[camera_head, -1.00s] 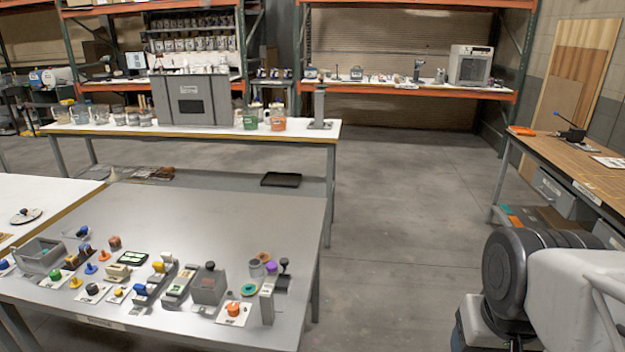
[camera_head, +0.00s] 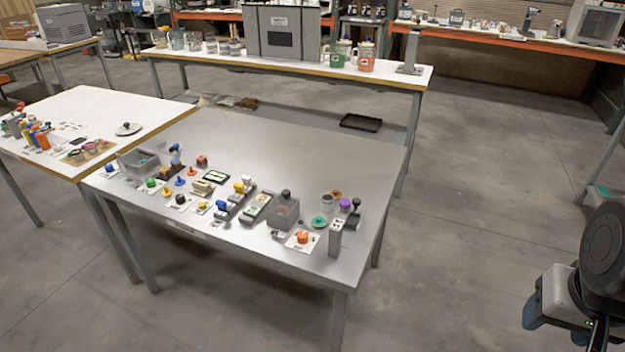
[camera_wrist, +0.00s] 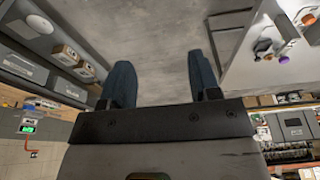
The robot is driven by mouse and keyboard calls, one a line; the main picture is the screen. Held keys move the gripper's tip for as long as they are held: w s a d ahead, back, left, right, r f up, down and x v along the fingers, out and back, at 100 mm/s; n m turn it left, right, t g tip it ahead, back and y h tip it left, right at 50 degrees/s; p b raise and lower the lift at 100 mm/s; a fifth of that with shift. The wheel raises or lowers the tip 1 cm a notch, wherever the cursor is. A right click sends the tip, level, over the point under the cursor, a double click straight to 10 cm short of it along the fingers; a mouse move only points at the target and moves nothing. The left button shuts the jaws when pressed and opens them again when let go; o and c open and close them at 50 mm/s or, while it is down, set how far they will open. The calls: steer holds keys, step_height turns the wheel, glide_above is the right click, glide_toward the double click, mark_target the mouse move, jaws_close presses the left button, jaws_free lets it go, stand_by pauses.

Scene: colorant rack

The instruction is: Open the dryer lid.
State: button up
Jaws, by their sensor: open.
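No label for a dryer is readable. A large grey box with a dark front panel (camera_head: 282,32) stands on the far white table, its top mostly cut off by the frame. A small grey box with a black knob on top (camera_head: 284,211) stands on the near metal table, and it looks closed. I cannot tell which of these is the dryer. My gripper (camera_wrist: 161,80) shows in the wrist view, its two dark blue fingers apart with only grey floor between them. It touches nothing. In the head view my arm is at the right edge, away from the tables.
The near metal table (camera_head: 300,142) holds several small coloured knobs and blocks. A white table (camera_head: 90,105) adjoins it at left, with bottles and a round disc. A black tray (camera_head: 361,122) lies behind the metal table. Grey floor (camera_head: 490,200) is open at right.

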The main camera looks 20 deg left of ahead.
steer(key=w+a+r+n+g, duration=0.1)
steer(key=w+a+n, duration=1.2)
steer(key=w+a, duration=1.3)
steer(key=w+a+f+n, duration=0.3)
steer(key=a+f+n, duration=0.1)
steer(key=a, duration=0.7)
steer(key=w+a+f+n+g, duration=0.1)
steer(key=w+a+f+n, duration=0.2)
steer(key=a+f, duration=0.3)
steer(key=w+a+f+n, duration=0.4)
steer(key=a+f, duration=0.2)
steer(key=a, duration=1)
steer(key=shift+w+a+n+g, duration=0.1)
steer(key=shift+a+n+g, duration=0.2)
steer(key=shift+a+n, duration=0.1)
steer(key=shift+a, duration=0.2)
steer(key=shift+f, duration=0.1)
